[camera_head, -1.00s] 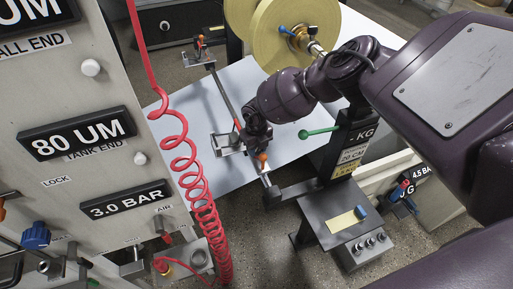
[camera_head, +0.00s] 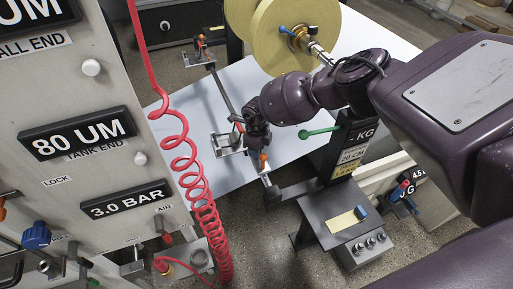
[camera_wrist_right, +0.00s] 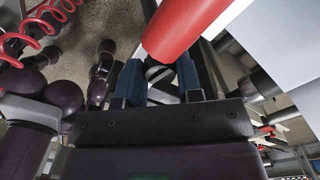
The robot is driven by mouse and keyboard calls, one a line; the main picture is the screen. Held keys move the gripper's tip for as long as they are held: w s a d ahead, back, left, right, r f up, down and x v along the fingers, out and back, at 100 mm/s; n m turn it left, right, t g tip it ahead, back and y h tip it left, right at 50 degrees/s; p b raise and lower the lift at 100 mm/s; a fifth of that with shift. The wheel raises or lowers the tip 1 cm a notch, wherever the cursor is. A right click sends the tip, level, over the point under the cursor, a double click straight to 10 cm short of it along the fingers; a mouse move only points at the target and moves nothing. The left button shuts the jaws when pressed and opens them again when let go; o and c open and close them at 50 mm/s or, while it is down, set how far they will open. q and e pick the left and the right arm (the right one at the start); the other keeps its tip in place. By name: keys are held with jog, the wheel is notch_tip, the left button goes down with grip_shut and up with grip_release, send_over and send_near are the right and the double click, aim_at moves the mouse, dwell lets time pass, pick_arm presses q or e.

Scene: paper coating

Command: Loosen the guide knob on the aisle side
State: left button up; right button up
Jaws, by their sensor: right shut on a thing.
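My right gripper (camera_head: 256,143) reaches down at the near guide bracket (camera_head: 228,143), beside the bar that runs over the white sheet. In the right wrist view its two blue-padded fingers (camera_wrist_right: 158,82) are closed around a small dark and grey piece (camera_wrist_right: 157,72), which appears to be the guide knob. In the head view the gripper and wrist hide that knob. An orange-tipped lever (camera_head: 263,158) stands just below the gripper. A red cylinder (camera_wrist_right: 185,28) crosses above the fingers in the wrist view. My left gripper is not in view.
A yellow paper roll (camera_head: 270,35) stands behind my arm. A coiled red hose (camera_head: 195,185) hangs left, before the labelled panel (camera_head: 105,180). A far guide bracket (camera_head: 203,57) is at the back.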

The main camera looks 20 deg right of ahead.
dwell(0.4)
jog(key=o, duration=0.9)
jog(key=shift+r, duration=0.2)
notch_tip(320, 180, up, 10)
jog(key=p, duration=0.3)
jog(key=shift+r, duration=0.2)
